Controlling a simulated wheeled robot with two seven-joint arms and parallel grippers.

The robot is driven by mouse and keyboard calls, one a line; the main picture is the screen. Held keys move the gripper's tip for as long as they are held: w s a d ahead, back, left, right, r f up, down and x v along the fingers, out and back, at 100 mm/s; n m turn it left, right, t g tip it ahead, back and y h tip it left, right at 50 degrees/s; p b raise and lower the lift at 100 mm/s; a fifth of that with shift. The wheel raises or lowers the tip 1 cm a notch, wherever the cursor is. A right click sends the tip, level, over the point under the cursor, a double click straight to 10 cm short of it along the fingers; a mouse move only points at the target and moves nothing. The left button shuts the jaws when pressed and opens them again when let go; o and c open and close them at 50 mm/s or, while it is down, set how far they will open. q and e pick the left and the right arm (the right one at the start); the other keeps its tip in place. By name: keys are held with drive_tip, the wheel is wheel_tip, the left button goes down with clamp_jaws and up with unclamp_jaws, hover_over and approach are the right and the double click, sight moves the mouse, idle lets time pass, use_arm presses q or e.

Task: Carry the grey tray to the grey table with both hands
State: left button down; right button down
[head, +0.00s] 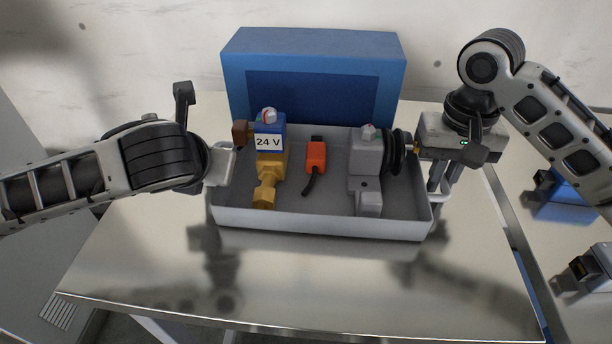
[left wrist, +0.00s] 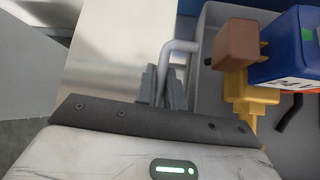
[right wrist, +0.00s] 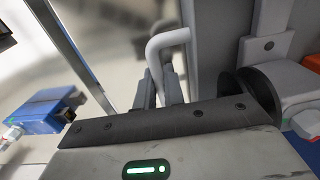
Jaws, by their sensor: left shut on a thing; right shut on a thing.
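The grey tray (head: 320,220) is over the shiny metal table (head: 330,290), and I cannot tell whether it touches the top. My left gripper (left wrist: 163,88) is shut on the bent handle (left wrist: 182,46) at the tray's left end. My right gripper (head: 439,178) is shut on the handle (right wrist: 166,38) at the right end. In the tray are a yellow and blue tool marked 24 V (head: 268,165), an orange piece with a black tail (head: 316,157) and a grey tool with a black round part (head: 365,165). The tray looks level.
A blue box (head: 313,50) stands right behind the tray, against a pale wall. Blue and grey devices (head: 590,270) stand on a surface to the right, beyond a gap. The table's front part is clear.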

use_arm(q)
drive_tip(key=c, duration=1.8)
unclamp_jaws()
drive_tip(key=shift+a+f, duration=0.15)
drive_tip(key=shift+f, duration=0.1)
drive_tip(key=shift+c, duration=0.2)
use_arm(e)
drive_tip(key=c, duration=1.8)
unclamp_jaws()
drive_tip(key=shift+d+f, duration=0.15)
drive_tip(key=shift+f, duration=0.1)
drive_tip(key=shift+c, duration=0.2)
use_arm(q)
drive_tip(key=o, duration=0.3)
drive_tip(key=shift+r, duration=0.1)
use_arm(e)
drive_tip(key=o, duration=0.3)
drive_tip(key=shift+r, duration=0.1)
use_arm(q)
drive_tip(key=shift+o, duration=0.2)
use_arm(e)
drive_tip(key=shift+o, duration=0.2)
